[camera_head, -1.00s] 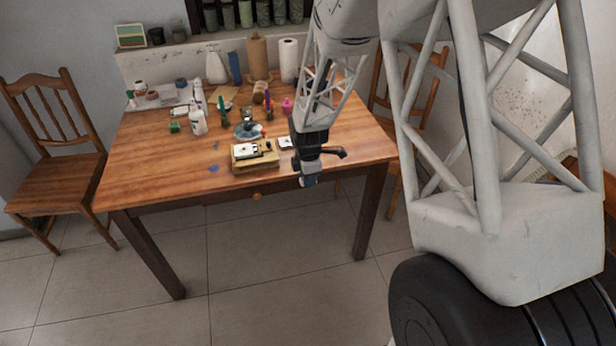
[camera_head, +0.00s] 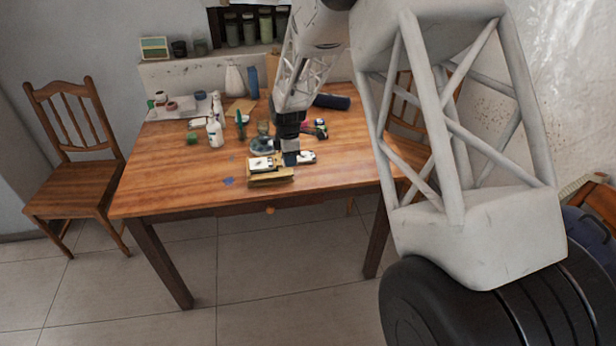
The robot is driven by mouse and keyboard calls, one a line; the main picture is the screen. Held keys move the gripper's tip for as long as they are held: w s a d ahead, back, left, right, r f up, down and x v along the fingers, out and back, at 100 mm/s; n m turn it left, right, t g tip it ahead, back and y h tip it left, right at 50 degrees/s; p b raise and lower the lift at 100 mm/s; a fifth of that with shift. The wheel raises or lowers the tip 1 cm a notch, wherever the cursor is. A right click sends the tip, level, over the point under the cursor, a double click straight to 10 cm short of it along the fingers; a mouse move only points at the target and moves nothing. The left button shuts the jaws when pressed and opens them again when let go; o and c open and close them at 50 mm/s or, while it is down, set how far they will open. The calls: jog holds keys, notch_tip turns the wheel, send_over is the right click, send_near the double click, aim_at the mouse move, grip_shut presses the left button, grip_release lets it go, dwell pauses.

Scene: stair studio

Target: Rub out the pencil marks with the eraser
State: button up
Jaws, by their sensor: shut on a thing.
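My gripper (camera_head: 290,155) points down at the right side of the tan block or pad (camera_head: 270,180) near the table's front edge. It is shut on a small blue thing (camera_head: 290,160), which looks like the eraser, though it is too small to be sure. The blue thing is close above the pad or touching it; I cannot tell which. A white sheet (camera_head: 260,163) with a dark patch lies on the pad, just left of the gripper. The patch may be the pencil marks, but single strokes cannot be made out.
The wooden table (camera_head: 180,180) is clear at front left. A small white item (camera_head: 307,157) lies right of the gripper. Behind are a round blue-grey dish (camera_head: 262,148), a white bottle (camera_head: 215,132) and a dark cylinder (camera_head: 332,102). A wooden chair (camera_head: 80,180) stands left.

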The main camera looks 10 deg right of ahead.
jog(key=w+a+r, duration=0.4)
jog(key=w+a, duration=0.3)
jog(key=shift+w, duration=0.25)
jog(key=shift+f, duration=0.1)
